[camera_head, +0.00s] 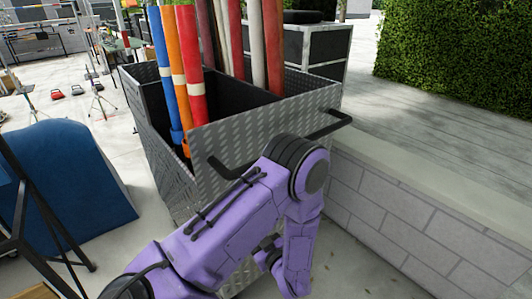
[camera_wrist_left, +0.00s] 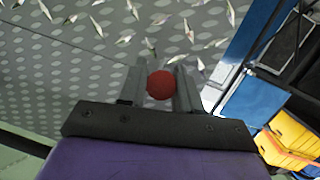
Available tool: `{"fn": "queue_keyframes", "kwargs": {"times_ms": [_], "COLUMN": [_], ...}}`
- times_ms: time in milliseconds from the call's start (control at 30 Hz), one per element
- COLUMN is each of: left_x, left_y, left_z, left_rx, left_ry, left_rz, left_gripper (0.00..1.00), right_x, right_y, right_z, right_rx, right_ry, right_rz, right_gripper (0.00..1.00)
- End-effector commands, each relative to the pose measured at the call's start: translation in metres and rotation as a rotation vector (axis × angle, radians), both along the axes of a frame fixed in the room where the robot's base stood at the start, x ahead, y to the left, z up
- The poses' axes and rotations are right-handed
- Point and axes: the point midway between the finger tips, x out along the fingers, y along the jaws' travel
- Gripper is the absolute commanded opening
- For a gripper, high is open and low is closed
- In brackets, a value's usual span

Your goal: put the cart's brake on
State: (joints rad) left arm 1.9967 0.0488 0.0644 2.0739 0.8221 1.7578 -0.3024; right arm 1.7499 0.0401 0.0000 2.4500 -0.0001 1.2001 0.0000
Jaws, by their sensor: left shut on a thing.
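The cart (camera_head: 235,145) is a grey diamond-plate box holding several coloured tubes upright. Its black handle bar (camera_head: 333,120) sticks out on the near side. In the left wrist view a round red knob (camera_wrist_left: 160,86), seemingly the end of the brake lever, sits between the two fingers of my left gripper (camera_wrist_left: 160,77), against the cart's patterned panel (camera_wrist_left: 60,70). The fingers are shut on the knob. In the head view my purple left arm bends down in front of the cart and hides the knob and the fingertips. The lever's shaft is hidden. My right gripper is not in view.
A low block wall (camera_head: 420,225) stands close on the cart's right. A blue curved object (camera_head: 70,175) and a black frame (camera_head: 20,215) are on the left. Yellow bins (camera_wrist_left: 285,145) show in the left wrist view. Floor beyond the blue object is partly clear.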

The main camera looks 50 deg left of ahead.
Motion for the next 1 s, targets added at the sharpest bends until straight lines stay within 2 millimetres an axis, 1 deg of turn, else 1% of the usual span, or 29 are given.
{"fn": "queue_keyframes", "kwargs": {"times_ms": [33, 200, 733, 767, 800, 833, 1000], "left_x": [-0.0012, -0.0017, -0.0016, -0.0015, -0.0014, -0.0013, -0.0006], "left_y": [0.0014, 0.0049, 0.0062, 0.0061, 0.0061, 0.006, 0.0056], "left_z": [-0.0065, -0.0097, -0.0097, -0.0097, -0.0096, -0.0096, -0.0095], "left_rx": [0.018, 0.063, 0.084, 0.084, 0.083, 0.083, 0.084], "left_ry": [0.002, 0.002, 0.001, 0.001, 0.0, 0.0, -0.001], "left_rz": [0.001, 0.004, 0.005, 0.005, 0.004, 0.004, 0.002], "left_gripper": [0.0, 0.0, 0.0, 0.39, 0.52, 0.55, 0.55], "right_x": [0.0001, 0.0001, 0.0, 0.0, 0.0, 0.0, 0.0], "right_y": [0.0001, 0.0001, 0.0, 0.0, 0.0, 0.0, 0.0], "right_z": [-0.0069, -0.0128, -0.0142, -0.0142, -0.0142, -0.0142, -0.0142], "right_rx": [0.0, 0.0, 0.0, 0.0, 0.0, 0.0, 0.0], "right_ry": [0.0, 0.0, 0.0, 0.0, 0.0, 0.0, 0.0], "right_rz": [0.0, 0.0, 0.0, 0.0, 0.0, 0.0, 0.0], "right_gripper": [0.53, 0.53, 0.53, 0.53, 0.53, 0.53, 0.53]}}
